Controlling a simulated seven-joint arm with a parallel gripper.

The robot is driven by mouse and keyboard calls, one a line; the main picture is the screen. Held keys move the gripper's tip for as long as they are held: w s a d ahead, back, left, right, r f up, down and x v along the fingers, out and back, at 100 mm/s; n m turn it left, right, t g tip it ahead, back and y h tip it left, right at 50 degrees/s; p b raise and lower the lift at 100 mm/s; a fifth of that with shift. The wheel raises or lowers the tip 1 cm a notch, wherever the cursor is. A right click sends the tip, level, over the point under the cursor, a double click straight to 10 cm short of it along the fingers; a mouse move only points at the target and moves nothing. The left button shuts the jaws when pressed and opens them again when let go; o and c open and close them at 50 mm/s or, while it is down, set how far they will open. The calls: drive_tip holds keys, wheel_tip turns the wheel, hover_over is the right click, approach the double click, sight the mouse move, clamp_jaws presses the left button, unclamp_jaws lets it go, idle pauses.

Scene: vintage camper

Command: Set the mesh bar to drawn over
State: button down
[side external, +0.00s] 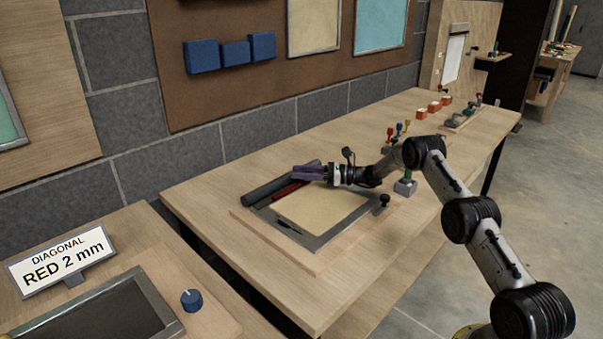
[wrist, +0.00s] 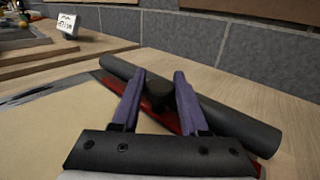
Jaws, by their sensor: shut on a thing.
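A red bar (side external: 290,190) lies along the far left side of a framed tan panel (side external: 322,209), beside a thick dark roll (side external: 270,188). I take the red bar to be the mesh bar. It also shows in the wrist view (wrist: 172,122), partly hidden by my fingers. A round black knob (wrist: 159,97) stands at this bar, between my purple fingers. My gripper (side external: 308,172) reaches in low from the right over the panel's far end. In the wrist view my gripper (wrist: 159,76) is shut on the knob. The tan panel is uncovered.
A small black knob (side external: 384,201) stands at the frame's right corner. A sign (side external: 62,258) stands front left. The bench's front right is clear.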

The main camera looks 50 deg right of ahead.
drive_tip(key=shift+s, duration=2.25)
drive_tip(key=shift+c, duration=2.1)
unclamp_jaws()
drive_tip(key=v, duration=1.3)
drive_tip(key=shift+s+d, duration=0.2)
drive_tip(key=shift+s, duration=0.15)
